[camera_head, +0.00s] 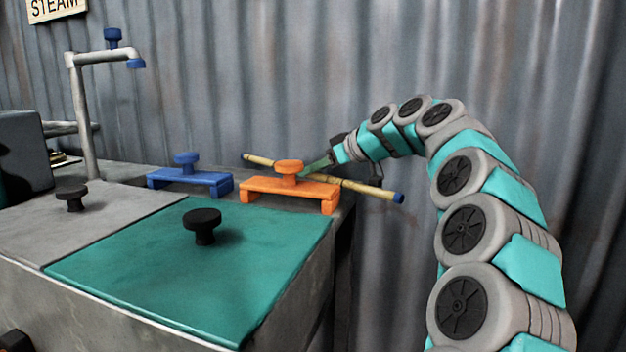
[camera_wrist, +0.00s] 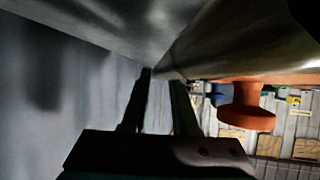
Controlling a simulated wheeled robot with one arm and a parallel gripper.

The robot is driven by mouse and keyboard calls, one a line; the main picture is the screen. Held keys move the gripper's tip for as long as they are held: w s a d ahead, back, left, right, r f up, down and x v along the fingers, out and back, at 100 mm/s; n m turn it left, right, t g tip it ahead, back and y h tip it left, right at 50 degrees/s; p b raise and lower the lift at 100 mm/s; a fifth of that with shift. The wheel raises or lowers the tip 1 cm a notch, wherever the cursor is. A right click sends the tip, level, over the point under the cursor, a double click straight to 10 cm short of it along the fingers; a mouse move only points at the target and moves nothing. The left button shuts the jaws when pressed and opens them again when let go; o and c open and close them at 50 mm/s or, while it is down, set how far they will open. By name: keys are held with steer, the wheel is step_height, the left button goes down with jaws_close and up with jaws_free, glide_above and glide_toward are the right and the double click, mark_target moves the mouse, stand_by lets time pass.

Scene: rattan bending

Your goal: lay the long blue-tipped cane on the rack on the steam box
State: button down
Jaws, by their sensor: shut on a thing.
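The long tan cane (camera_head: 362,188) has a blue tip (camera_head: 399,198) at its right end. It slants behind the orange bridge-shaped piece (camera_head: 318,190), which hides part of it, and its right end juts past the steam box edge. The steam box (camera_head: 150,315) has a teal lid and a grey lid. My gripper (camera_head: 308,168) is shut on the cane, just behind and right of the orange knob. In the wrist view my fingers (camera_wrist: 166,78) meet at a large pale rod, apparently the cane (camera_wrist: 225,45). Whether the cane rests on anything is hidden.
A blue bridge-shaped piece (camera_head: 190,178) stands left of the orange one. Black knobs (camera_head: 203,226) rise from the lids. A grey pipe with blue fittings (camera_head: 82,115) stands at the back left. A corrugated wall (camera_head: 250,70) is close behind. The teal lid is otherwise clear.

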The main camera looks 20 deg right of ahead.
steer(key=shift+f, duration=1.15)
steer(key=shift+f, duration=0.2)
steer(key=c, duration=0.7)
jaws_free()
steer(key=shift+r, duration=0.15)
